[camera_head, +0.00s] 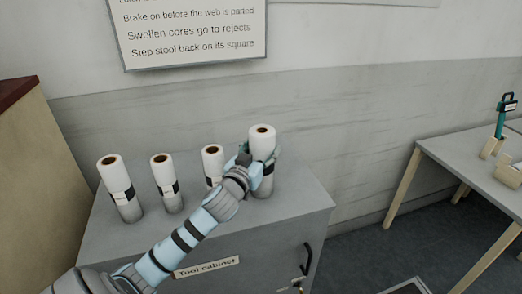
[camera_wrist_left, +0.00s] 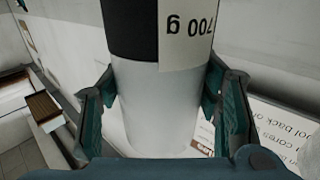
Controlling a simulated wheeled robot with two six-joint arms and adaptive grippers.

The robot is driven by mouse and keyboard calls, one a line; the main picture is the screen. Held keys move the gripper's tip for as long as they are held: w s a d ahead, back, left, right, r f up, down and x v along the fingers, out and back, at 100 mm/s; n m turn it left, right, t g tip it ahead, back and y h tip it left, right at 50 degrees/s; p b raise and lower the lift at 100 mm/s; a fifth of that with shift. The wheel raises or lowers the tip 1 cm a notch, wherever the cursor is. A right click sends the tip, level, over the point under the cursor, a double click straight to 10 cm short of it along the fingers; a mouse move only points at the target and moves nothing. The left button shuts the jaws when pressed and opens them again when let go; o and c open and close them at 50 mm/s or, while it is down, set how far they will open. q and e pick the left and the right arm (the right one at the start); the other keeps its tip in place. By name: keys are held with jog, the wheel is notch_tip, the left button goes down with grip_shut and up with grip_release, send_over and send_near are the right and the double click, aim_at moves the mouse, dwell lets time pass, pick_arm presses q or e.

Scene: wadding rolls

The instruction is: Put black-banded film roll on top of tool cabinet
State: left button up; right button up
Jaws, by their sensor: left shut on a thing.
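The tool cabinet (camera_head: 288,212) is grey, with a name plate on its front. Several white rolls with black bands and pale labels stand on its top. My left gripper (camera_head: 259,157) is shut around the rightmost black-banded film roll (camera_head: 263,137), which is upright over the cabinet top near its right side. I cannot tell whether its base touches the top. In the left wrist view the held roll (camera_wrist_left: 155,100) is between the two teal fingers (camera_wrist_left: 162,112), with its black band and a "700 g" label showing. My right gripper is not in view.
Three more rolls stand in a row to the left: one at far left (camera_head: 113,178), one beside it (camera_head: 163,174), and one (camera_head: 213,160) close to my gripper. A table (camera_head: 465,150) with a teal tool (camera_head: 502,119) stands at right. A wall sign (camera_head: 190,30) hangs behind.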

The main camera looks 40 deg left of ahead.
pick_arm(q)
jog(key=o, duration=1.9)
jog(key=shift+c, duration=0.2)
jog(key=v, duration=1.2)
jog(key=shift+b, duration=0.4)
